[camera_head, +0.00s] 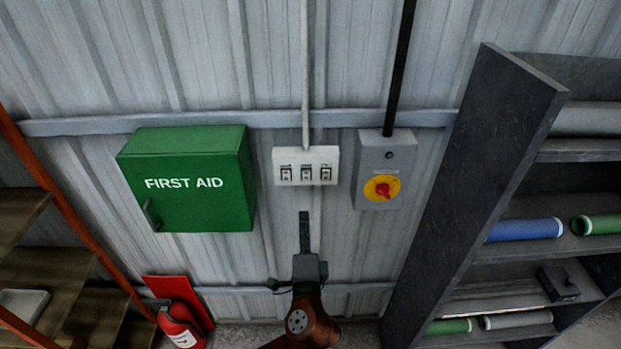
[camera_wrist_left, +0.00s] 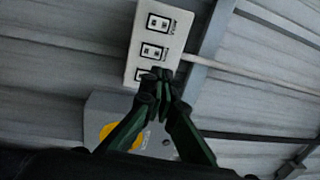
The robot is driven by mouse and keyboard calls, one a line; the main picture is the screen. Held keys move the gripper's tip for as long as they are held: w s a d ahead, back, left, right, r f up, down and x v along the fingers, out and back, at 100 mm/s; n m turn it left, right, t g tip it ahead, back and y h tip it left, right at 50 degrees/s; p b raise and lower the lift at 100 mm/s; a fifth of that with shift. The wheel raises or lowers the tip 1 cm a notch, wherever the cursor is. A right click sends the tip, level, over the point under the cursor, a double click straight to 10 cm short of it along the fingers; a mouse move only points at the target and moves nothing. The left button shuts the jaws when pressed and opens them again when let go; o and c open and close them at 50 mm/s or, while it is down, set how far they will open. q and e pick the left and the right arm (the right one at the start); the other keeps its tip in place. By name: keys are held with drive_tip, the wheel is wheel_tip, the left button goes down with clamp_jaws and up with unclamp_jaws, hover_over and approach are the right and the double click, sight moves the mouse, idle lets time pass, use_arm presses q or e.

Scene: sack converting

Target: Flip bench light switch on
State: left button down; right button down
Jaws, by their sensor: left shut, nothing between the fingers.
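A white switch panel (camera_head: 306,152) with three rocker switches in a row is fixed to the corrugated wall; it also shows in the left wrist view (camera_wrist_left: 172,44). Small labels above the switches are too blurred to read. My left gripper (camera_head: 304,214) is shut and empty, pointing up just below the panel in the head view. In the left wrist view its fingertips (camera_wrist_left: 161,74) overlap the panel's edge and partly hide the switch nearest the grey box. I cannot tell whether they touch it. My right gripper is not in view.
A grey isolator box (camera_head: 372,150) with a red and yellow rotary knob is right of the panel. A green first aid cabinet (camera_head: 190,212) is left of it. A dark shelf unit (camera_head: 487,160) stands right, and a fire extinguisher (camera_head: 178,324) stands at lower left.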

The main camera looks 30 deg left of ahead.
use_arm(q)
drive_tip(key=p, duration=0.3)
approach(306, 173)
drive_tip(key=x, duration=0.6)
drive_tip(key=shift+w+a+r, duration=0.1)
drive_tip(key=shift+w+a, duration=0.1)
drive_tip(key=shift+w, duration=0.1)
